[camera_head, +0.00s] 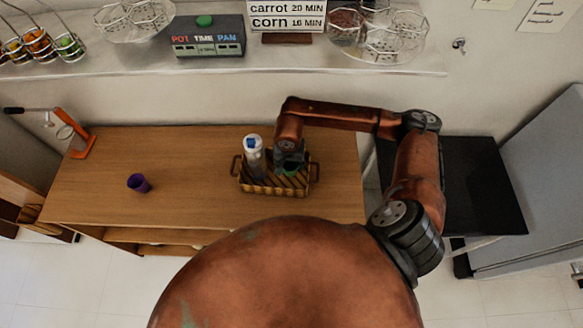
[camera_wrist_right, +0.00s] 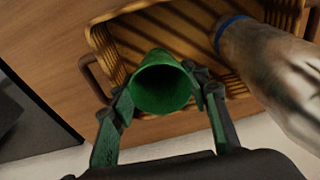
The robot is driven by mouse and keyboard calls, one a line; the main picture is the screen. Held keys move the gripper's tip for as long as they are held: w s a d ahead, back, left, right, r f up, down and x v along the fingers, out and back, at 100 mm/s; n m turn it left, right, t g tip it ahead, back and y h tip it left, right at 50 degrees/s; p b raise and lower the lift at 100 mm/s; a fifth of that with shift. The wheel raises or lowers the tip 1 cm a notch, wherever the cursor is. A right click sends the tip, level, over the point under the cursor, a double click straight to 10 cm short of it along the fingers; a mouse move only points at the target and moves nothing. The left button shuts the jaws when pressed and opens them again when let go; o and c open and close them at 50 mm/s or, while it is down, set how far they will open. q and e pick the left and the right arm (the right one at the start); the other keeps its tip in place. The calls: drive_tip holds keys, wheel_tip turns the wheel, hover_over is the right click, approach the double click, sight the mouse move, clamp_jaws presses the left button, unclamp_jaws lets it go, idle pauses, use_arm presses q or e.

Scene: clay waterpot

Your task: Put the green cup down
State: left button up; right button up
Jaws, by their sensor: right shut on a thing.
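The green cup (camera_wrist_right: 162,84) is between the fingers of my right gripper (camera_wrist_right: 160,100), which is shut on it. In the right wrist view the cup's open mouth faces the camera, and the wooden basket (camera_wrist_right: 100,42) is behind it. In the head view only a little green of the cup (camera_head: 291,173) shows below my right gripper (camera_head: 290,163), over the right part of the basket (camera_head: 272,190). I cannot tell whether the cup touches the basket's floor. My left gripper is not in view.
A pale bottle with a blue band (camera_head: 255,158) stands in the basket's left part, close beside the cup; it also shows in the wrist view (camera_wrist_right: 268,70). A purple cup (camera_head: 138,183) is on the wooden table (camera_head: 200,205). The table between them is clear.

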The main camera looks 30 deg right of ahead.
sight(291, 169)
drive_tip(key=f, duration=0.1)
drive_tip(key=f+p, duration=0.1)
drive_tip(key=f, duration=0.1)
drive_tip(key=shift+w+d+f, duration=0.2)
drive_tip(key=shift+d, duration=0.05)
drive_tip(key=shift+f, duration=0.4)
drive_tip(key=o, duration=1.1)
drive_tip(key=shift+r, duration=0.1)
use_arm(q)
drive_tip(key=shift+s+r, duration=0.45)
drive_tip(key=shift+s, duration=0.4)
